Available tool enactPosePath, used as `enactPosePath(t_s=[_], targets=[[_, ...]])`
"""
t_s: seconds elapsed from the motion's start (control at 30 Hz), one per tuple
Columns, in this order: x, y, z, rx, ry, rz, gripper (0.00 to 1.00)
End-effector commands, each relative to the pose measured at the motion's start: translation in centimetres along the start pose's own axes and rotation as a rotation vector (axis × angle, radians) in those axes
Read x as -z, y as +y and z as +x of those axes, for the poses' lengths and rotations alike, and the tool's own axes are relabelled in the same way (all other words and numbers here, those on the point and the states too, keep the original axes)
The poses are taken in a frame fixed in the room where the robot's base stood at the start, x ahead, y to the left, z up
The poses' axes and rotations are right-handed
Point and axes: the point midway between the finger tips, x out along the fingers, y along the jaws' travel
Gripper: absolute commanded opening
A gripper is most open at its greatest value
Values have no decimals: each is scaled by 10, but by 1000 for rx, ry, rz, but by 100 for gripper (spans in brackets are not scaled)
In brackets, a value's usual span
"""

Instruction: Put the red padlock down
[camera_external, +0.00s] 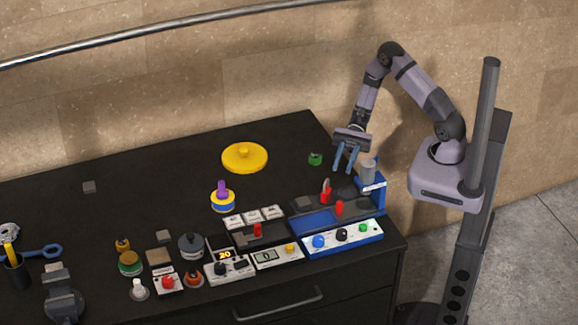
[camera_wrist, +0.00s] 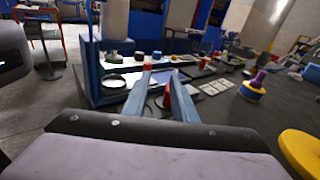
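The red padlock (camera_external: 326,195), with a grey shackle, stands upright on the dark part of the blue press station (camera_external: 316,220). In the wrist view, a red shape that seems to be the padlock (camera_wrist: 167,99) shows between the fingers, partly hidden by them. My gripper (camera_external: 345,169) is above and behind the station, to the right of the padlock and apart from it. Its two blue fingers (camera_wrist: 162,72) are spread with a gap and hold nothing.
The press column (camera_external: 369,172) stands close to the right of my gripper. A red handle (camera_external: 339,208) rises in front of the padlock. Control boxes (camera_external: 277,256) crowd the front; the table's back left is mostly clear.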

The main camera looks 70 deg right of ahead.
Motion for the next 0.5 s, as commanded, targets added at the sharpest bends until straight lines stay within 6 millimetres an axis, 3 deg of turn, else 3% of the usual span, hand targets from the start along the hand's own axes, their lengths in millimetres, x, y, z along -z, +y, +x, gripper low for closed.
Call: enactPosePath(t_s=[0.13, 0.23, 0.4, 0.5], targets=[[-1, 41, 6, -188, 187, -117, 25], [5, 74, 0, -347, 353, -236, 25], [19, 116, -35, -620, 643, -496, 25], [24, 125, -62, -762, 799, -663, 25]])
